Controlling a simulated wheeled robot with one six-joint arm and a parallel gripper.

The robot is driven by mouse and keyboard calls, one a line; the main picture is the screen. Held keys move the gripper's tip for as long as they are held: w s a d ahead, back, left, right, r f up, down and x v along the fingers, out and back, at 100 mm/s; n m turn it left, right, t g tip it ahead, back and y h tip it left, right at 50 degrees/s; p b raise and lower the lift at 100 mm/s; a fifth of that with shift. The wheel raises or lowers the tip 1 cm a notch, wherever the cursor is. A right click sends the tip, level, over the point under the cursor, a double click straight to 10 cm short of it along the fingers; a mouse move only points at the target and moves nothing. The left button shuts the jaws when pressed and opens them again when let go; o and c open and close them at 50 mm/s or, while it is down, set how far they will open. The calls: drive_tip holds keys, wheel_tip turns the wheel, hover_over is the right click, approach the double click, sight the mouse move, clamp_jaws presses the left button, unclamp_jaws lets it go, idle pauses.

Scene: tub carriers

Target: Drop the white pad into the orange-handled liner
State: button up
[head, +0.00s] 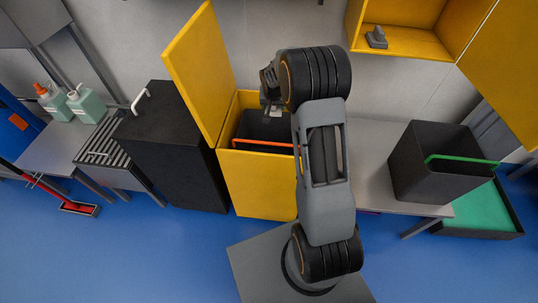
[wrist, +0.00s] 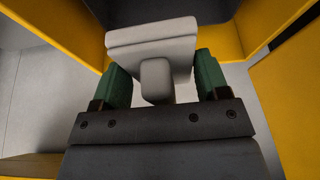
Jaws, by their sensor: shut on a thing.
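The white pad (wrist: 150,50) is a pale block with a stub. My gripper (wrist: 162,82) is shut on the stub between two green fingertips. In the head view, my gripper (head: 271,100) is over the open yellow bin, and only a small pale bit of the pad (head: 276,114) shows below it. The orange-handled liner (head: 262,128) is a black tub inside the bin, its orange handle running along the near rim. My arm hides the right part of the liner. In the wrist view, dark liner surface shows behind the pad, which appears held above it.
The bin's yellow lid (head: 199,75) stands open at the left. A black cabinet (head: 172,155) is beside the bin (head: 258,185). At right, a black liner with a green handle (head: 430,150) stands on a grey table (head: 376,190). A yellow wall cupboard (head: 405,42) hangs above.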

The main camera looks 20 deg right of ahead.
drive_tip(key=shift+f+b, duration=1)
drive_tip(key=shift+f, duration=1)
drive_tip(key=o, duration=1)
drive_tip(key=shift+r, duration=0.1)
drive_tip(key=v, duration=1.3)
drive_tip(key=shift+s+a+r, duration=0.1)
drive_tip(key=shift+s+r, duration=0.05)
drive_tip(key=shift+r, duration=0.2)
